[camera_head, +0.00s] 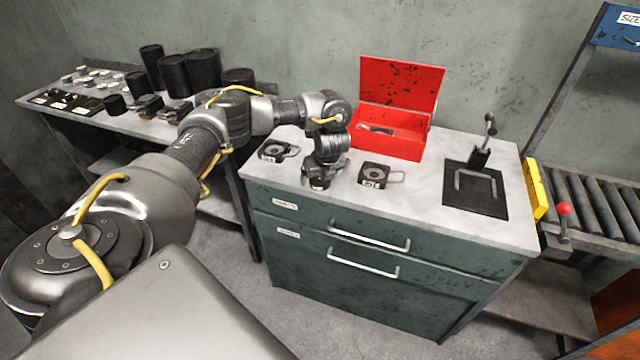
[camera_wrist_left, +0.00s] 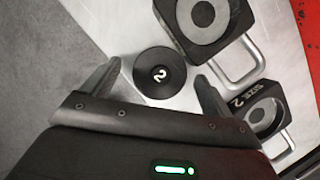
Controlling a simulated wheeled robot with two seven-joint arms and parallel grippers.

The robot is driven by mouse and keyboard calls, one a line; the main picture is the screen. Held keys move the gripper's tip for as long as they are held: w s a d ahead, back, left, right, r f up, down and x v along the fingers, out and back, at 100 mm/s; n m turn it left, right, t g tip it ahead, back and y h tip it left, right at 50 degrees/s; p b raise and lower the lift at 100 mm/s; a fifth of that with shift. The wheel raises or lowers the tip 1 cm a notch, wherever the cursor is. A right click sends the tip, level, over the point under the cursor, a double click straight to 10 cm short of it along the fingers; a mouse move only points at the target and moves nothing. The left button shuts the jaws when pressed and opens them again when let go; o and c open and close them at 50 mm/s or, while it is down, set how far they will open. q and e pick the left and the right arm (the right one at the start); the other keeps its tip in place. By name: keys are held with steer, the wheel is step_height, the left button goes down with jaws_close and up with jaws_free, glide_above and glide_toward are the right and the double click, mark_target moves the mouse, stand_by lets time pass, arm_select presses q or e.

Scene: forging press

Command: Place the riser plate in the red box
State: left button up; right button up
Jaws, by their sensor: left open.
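My left gripper (camera_head: 320,180) is over the front of the cabinet top, with its jaws pointing down. Two dark plates with a grey ring and a metal handle lie either side, the left plate (camera_head: 274,150) and the right plate (camera_head: 376,175). No label shows which piece is the riser plate. The red box (camera_head: 392,142) stands open behind, lid raised, with a dark object inside. My right gripper is out of view.
A black fixture (camera_head: 476,190) with an upright lever stands at the right of the cabinet top (camera_head: 425,215). A roller conveyor (camera_head: 590,200) is further right. A side table with black cylinders (camera_head: 203,72) is at the left. Bare top lies between right plate and fixture.

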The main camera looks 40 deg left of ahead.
arm_select(q)
steer(key=shift+w+a+f, duration=0.1)
steer(key=shift+a+f, duration=0.05)
steer(key=shift+f, duration=0.2)
steer(key=shift+r, duration=0.1)
steer(key=c, duration=1.6)
steer(key=shift+r, duration=0.5)
step_height(320, 180, up, 2)
steer(key=shift+w+r+p, duration=0.1)
steer(key=shift+r+p, duration=0.05)
steer(key=shift+p, duration=0.3)
steer(key=s+d+r, duration=0.1)
steer(key=d+r, duration=0.2)
steer(key=d, duration=0.1)
steer(key=s+d+r+p, duration=0.1)
steer(key=d+r, duration=0.2)
steer(key=d, duration=0.2)
steer(key=s+d+r, duration=0.2)
steer(key=d+r, duration=0.1)
steer(key=d, duration=0.1)
steer(key=shift+s+d+r, duration=0.1)
steer(key=shift+d+r, duration=0.25)
